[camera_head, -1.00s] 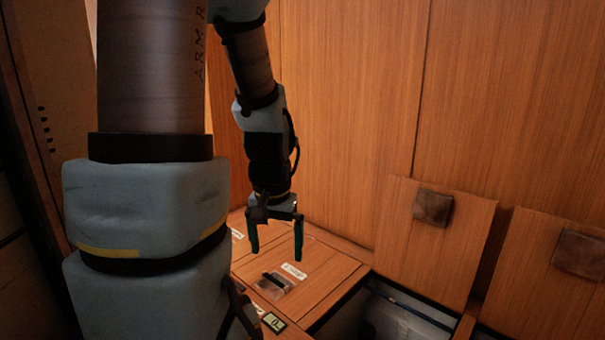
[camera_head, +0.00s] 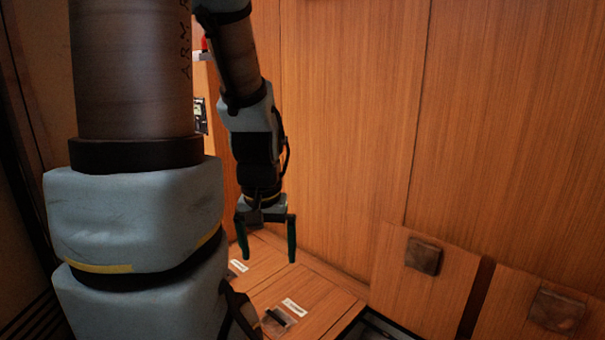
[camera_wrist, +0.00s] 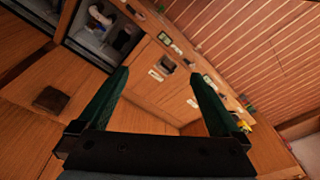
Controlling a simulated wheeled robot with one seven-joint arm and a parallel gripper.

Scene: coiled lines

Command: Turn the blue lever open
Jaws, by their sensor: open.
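My gripper (camera_head: 268,260) is open and empty, its two dark green fingers pointing down above the wooden counter (camera_head: 330,306) in the head view. The fingers also frame the counter from both sides in the wrist view (camera_wrist: 160,73). I cannot make out a blue lever in either view. An open compartment (camera_wrist: 103,30) in the wrist view holds a pale, partly curved object too small and dark to name. In the head view, only a sliver of an opening shows at the bottom edge.
A recessed dark handle (camera_head: 276,320) and white labels are on the counter lid. Two raised wooden panels (camera_head: 415,295) with dark square pads (camera_head: 424,255) stand at the right. A tall wooden wall (camera_head: 350,130) rises behind. Small coloured items (camera_wrist: 245,115) lie right in the wrist view.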

